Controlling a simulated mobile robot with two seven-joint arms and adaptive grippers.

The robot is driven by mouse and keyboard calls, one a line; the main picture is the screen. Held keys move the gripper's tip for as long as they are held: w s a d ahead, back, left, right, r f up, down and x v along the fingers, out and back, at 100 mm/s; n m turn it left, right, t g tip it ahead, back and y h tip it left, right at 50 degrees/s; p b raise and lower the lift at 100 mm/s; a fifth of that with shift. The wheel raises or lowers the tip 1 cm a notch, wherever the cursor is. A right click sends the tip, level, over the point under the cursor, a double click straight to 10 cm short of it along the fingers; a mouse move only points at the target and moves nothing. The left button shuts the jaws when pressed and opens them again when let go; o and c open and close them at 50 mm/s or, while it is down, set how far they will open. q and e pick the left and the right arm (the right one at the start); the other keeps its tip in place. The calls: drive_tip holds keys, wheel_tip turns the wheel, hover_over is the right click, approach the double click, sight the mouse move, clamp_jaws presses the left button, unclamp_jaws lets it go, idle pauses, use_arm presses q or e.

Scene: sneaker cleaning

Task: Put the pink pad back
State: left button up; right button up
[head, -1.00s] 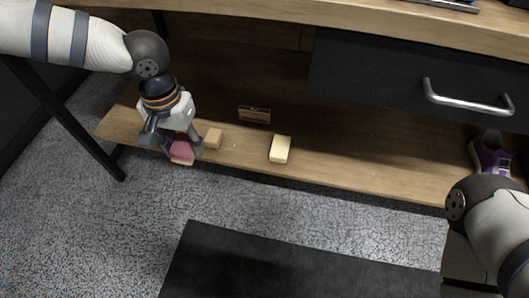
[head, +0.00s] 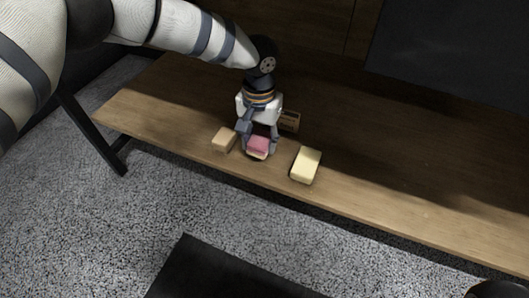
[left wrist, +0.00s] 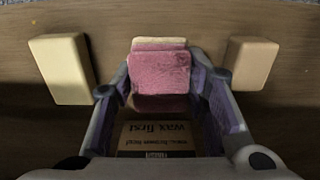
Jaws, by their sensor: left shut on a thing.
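The pink pad (head: 258,145), with a pale layer, is at the front of the low wooden shelf (head: 400,200). My left gripper (head: 259,143) is shut on it from above; the left wrist view shows the pad (left wrist: 160,85) between the two fingers. The pad is in the gap between a tan block (head: 224,139) on its left and a cream block (head: 306,164) on its right, apart from both. I cannot tell whether it touches the shelf. My right gripper is not in view.
A small cardboard sign (head: 290,121) stands just behind the gripper; its text, partly "wax first", shows in the left wrist view (left wrist: 160,135). A dark mat (head: 215,275) lies on the grey carpet (head: 110,225) in front. The shelf right of the cream block is clear.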

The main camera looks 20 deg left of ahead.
sight(263, 150)
use_arm(q)
drive_tip(key=f, duration=0.2)
drive_tip(key=f+b, duration=0.1)
drive_tip(key=f, duration=0.1)
drive_tip(key=shift+w+d, duration=0.25)
drive_tip(key=shift+d, duration=0.05)
drive_tip(key=shift+r, duration=0.1)
drive_tip(key=shift+f, duration=0.25)
drive_tip(key=o, duration=1.1)
drive_tip(key=shift+r, duration=0.1)
